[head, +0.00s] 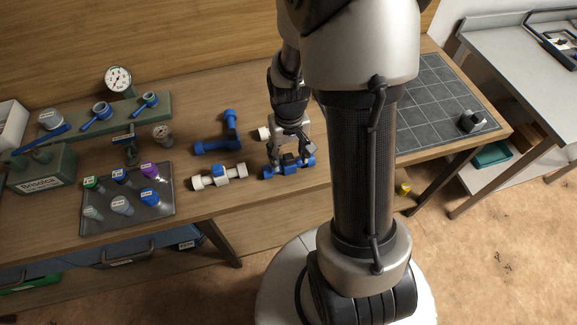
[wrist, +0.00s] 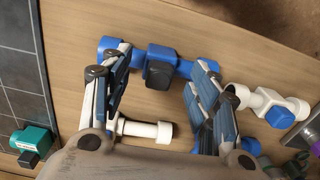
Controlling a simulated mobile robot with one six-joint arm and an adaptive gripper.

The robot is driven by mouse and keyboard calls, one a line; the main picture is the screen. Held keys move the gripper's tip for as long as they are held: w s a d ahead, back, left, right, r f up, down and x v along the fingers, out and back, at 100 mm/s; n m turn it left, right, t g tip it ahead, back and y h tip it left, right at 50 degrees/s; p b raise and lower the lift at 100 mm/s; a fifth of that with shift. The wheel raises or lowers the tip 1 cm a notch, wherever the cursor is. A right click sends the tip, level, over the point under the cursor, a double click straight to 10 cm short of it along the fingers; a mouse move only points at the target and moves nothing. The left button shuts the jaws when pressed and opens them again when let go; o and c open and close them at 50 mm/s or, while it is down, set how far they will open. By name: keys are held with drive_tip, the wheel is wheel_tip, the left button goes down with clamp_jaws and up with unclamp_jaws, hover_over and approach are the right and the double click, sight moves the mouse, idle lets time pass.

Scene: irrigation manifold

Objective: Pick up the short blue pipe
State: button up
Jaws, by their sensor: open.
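The short blue pipe (head: 271,172) lies on the wooden bench, below my gripper. The fingers hide parts of the pipe. I cannot tell whether they touch it.
A white pipe (wrist: 145,129) lies close beside the blue one, partly hidden by my gripper. A white pipe with a blue block (head: 219,177) and a blue elbow pipe (head: 215,146) lie to the left. A tray (head: 155,213) holds valves. A grid mat (head: 430,100) lies right.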

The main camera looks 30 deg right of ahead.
wheel_tip(320, 180, down, 2)
drive_tip(key=shift+r, duration=0.1)
drive_tip(key=c, duration=1.2)
